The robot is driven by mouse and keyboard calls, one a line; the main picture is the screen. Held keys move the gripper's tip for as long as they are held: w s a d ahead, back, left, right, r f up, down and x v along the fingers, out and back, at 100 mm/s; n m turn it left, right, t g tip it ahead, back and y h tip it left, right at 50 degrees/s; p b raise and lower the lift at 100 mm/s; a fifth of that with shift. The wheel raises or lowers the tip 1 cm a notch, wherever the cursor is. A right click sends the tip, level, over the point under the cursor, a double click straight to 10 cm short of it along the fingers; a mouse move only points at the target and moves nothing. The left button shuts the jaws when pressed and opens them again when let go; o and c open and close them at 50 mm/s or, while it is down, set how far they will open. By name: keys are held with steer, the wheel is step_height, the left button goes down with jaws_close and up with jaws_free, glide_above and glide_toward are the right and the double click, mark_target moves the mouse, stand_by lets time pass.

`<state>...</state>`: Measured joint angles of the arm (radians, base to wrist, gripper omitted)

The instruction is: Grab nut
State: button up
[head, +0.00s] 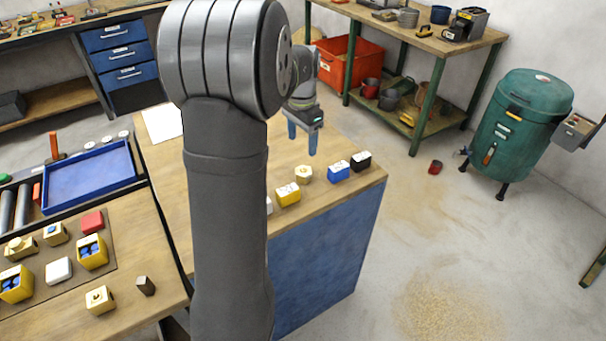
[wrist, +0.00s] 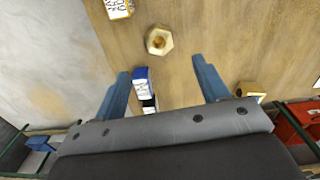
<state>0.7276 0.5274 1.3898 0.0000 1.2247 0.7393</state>
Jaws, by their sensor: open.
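The brass hex nut (head: 303,174) lies flat on the wooden bench top, between a yellow block and a blue block. In the wrist view the nut (wrist: 159,40) shows its round centre, a little beyond my fingertips and roughly midway between their lines. My gripper (head: 303,143) hangs above the bench, pointing down, behind the nut in the head view. Its two blue fingers (wrist: 161,72) are spread apart with nothing held between them. The nut is clear of both fingers.
A yellow block (head: 288,194) with printed labels, a blue block (head: 339,172) and a black block (head: 360,161) stand near the nut along the bench's front edge. My arm hides part of the bench. Other parts lie on the left bench (head: 140,316).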

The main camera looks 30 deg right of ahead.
mark_target(303, 170)
step_height(303, 170, down, 10)
steer(key=shift+s+d+f, duration=0.1)
steer(key=shift+d+f, duration=0.05)
steer(key=shift+f, duration=0.05)
steer(key=shift+r, duration=0.1)
steer(key=c, duration=1.3)
steer(key=shift+c, duration=0.2)
steer(key=shift+r, duration=0.1)
